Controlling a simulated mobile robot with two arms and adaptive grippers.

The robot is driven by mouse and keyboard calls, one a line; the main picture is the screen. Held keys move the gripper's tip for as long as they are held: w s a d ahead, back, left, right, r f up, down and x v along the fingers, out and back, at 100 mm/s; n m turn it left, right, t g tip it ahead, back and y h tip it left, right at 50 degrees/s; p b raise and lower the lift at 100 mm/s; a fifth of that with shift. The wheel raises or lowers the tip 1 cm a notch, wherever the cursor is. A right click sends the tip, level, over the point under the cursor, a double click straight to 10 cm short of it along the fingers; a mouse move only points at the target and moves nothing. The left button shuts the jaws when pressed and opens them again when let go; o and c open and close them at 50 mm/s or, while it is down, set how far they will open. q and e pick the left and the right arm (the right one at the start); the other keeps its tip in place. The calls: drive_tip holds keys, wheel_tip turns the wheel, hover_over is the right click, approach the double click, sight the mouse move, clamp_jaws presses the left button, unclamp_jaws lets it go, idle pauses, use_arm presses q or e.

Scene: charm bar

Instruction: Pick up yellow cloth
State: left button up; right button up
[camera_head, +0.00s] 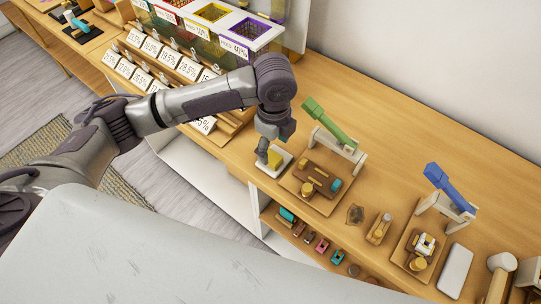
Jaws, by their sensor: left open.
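The yellow cloth (275,157) is a small yellow piece on a white tray (285,167) on the wooden counter. My left gripper (265,151) points down at the tray's left side, right beside the cloth. It is open. Its fingers are small and dark here, and I cannot tell whether they touch the cloth. The gripper hides part of the tray. My right gripper is not in view.
A wooden board (321,190) with small blocks and a green-handled press (334,132) stand just right of the tray. A blue-handled press (448,191) is farther right. Price-tagged racks (163,63) and colored bins (212,32) stand left. The counter behind the presses is clear.

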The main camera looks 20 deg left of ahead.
sight(272, 156)
use_arm(q)
drive_tip(key=f, duration=0.3)
drive_tip(key=f+p, duration=0.1)
drive_tip(key=shift+w+a+f, duration=0.15)
drive_tip(key=shift+a+f, duration=0.05)
drive_tip(key=shift+a, duration=0.05)
drive_tip(key=shift+f, duration=0.4)
drive_tip(key=c, duration=1.2)
drive_tip(key=shift+r, duration=0.1)
wheel_tip(272, 156, up, 4)
drive_tip(key=shift+w+d+b, duration=0.1)
drive_tip(key=shift+b, duration=0.35)
drive_tip(key=s+d+r, duration=0.1)
drive_tip(key=d+r, duration=0.1)
drive_tip(key=d, duration=0.1)
drive_tip(key=s+d+r+b, duration=0.1)
drive_tip(key=s+d+r, duration=0.1)
drive_tip(key=d, duration=0.2)
drive_tip(key=s+d+r, duration=0.1)
drive_tip(key=d+r, duration=0.2)
drive_tip(key=shift+s+d+b, duration=0.2)
drive_tip(key=shift+d+b, duration=0.1)
drive_tip(key=shift+d, duration=0.1)
